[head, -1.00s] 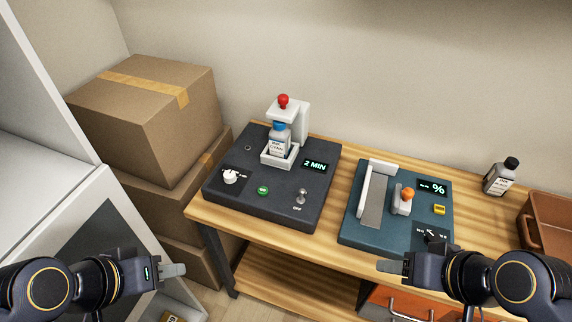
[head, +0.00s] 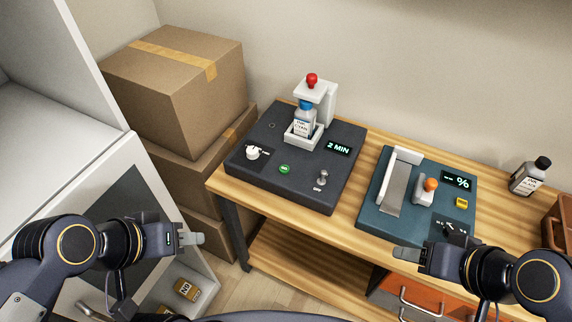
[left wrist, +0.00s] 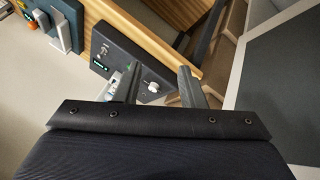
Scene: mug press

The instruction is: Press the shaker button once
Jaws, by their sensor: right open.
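The shaker is a dark grey box (head: 272,155) on the left of the wooden table; it also shows in the left wrist view (left wrist: 118,48). Its front panel has a round green button (head: 285,169), a white knob (head: 253,153) and a small metal switch (head: 322,177). A white holder (head: 328,98) with a red knob on top holds a blue-capped bottle (head: 304,124). A display reads "2 MIN". My left gripper (head: 197,239) is open and empty, left of the table and apart from the shaker. My right gripper (head: 406,254) is open and empty near the table's front edge.
A teal device (head: 376,205) with an orange knob stands right of the shaker. A dark-capped bottle (head: 529,177) and brown bin (head: 559,222) are further right. Stacked cardboard boxes (head: 175,95) stand at left behind a white cabinet (head: 75,170). Orange drawers (head: 420,297) are below.

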